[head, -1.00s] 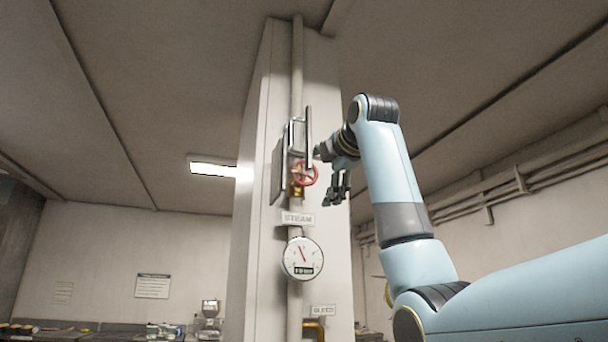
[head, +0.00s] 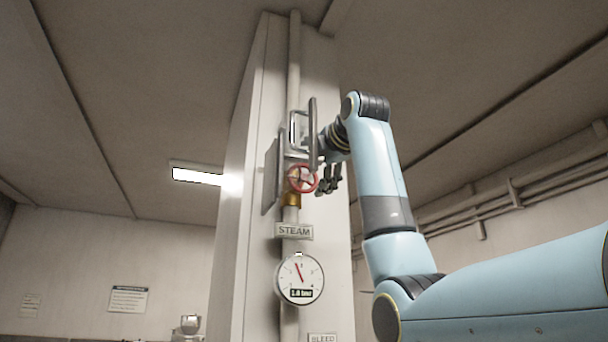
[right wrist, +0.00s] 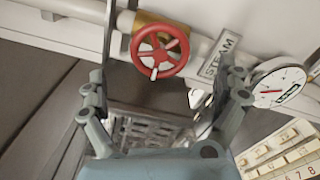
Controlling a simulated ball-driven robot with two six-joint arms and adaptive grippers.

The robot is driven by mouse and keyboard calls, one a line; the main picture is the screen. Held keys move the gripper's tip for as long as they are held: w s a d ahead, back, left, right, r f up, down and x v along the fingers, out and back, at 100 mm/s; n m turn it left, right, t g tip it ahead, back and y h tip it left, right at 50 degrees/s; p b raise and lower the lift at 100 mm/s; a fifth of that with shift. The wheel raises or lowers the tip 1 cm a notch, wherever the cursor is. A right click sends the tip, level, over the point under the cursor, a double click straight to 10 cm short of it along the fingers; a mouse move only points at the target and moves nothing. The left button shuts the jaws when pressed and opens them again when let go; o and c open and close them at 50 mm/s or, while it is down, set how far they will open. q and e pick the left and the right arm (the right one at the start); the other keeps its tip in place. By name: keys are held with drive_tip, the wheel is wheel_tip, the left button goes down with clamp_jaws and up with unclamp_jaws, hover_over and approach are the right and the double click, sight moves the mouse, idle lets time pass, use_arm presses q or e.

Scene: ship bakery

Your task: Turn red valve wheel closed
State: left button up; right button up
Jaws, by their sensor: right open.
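The red valve wheel (head: 302,179) sits on a brass fitting (head: 292,199) on the vertical pipe, above the STEAM label. My right gripper (head: 329,178) is just to its right in the head view, with its fingers toward the wheel. In the right wrist view the red wheel (right wrist: 160,53) lies ahead, between the two spread fingers of the open right gripper (right wrist: 165,62). Nothing is held. I cannot tell whether a finger touches the rim. My left gripper is not in view.
A grey panel (head: 270,177) and metal bars (head: 313,135) stand close around the wheel. Below are the STEAM label (head: 294,231) and a round gauge (head: 300,279). The right wrist view shows a numbered switch panel (right wrist: 285,150). The space left of the pillar looks clear.

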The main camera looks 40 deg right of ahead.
drive_tip(key=p+x, duration=0.2)
drive_tip(key=x, duration=0.5)
drive_tip(key=shift+w, duration=0.1)
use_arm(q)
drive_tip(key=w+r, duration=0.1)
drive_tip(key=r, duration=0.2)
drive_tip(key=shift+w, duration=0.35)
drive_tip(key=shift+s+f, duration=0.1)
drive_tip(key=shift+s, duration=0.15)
use_arm(e)
drive_tip(key=c, duration=1.1)
